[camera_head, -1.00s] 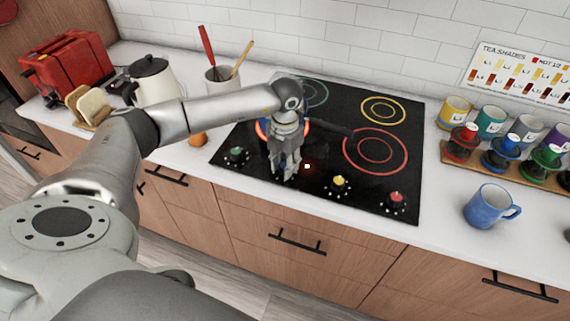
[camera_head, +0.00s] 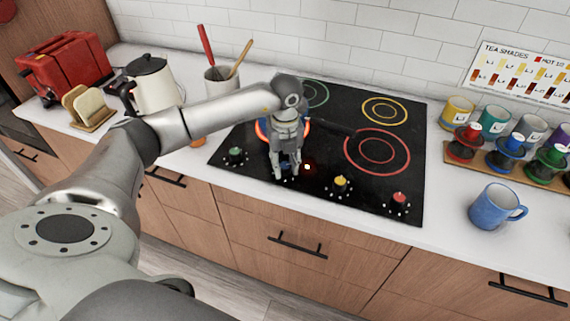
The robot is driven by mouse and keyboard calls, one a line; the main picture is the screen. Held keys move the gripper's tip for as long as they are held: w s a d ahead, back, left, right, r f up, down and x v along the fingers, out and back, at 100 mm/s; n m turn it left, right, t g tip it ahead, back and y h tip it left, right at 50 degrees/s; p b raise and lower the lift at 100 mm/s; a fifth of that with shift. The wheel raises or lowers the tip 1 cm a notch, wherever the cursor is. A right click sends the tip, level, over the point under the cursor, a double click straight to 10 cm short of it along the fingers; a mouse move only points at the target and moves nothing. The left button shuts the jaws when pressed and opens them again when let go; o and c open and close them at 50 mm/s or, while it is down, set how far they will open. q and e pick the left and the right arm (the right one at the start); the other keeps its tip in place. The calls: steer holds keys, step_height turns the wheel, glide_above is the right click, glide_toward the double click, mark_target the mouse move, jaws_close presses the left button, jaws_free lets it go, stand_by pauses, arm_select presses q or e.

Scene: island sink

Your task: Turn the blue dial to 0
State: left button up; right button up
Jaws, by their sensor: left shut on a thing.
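The blue dial (camera_head: 286,168) is on the front edge of the black cooktop (camera_head: 255,176), between the green dial and the yellow dial. Only a small blue part of it shows between the fingers. My left gripper (camera_head: 287,173) points down over it and is shut on the dial, one finger on each side. The dial's marks are too small and too covered to read. My right gripper is not in view.
A green dial (camera_head: 236,153), yellow dial (camera_head: 341,183) and red dial (camera_head: 399,199) line the cooktop front. A burner behind my gripper glows orange (camera_head: 262,129). A blue mug (camera_head: 491,207) stands on the counter at right. A kettle (camera_head: 154,84) stands at left.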

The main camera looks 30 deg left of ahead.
mark_target(285, 165)
arm_select(q)
steer(key=n, duration=0.5)
steer(key=shift+r+n, duration=0.1)
steer(key=shift+n, duration=0.2)
steer(key=n, duration=0.5)
steer(key=shift+w+n, duration=0.1)
steer(key=shift+n, duration=0.2)
steer(key=o, duration=1)
step_height(285, 165, up, 12)
stand_by(0.5)
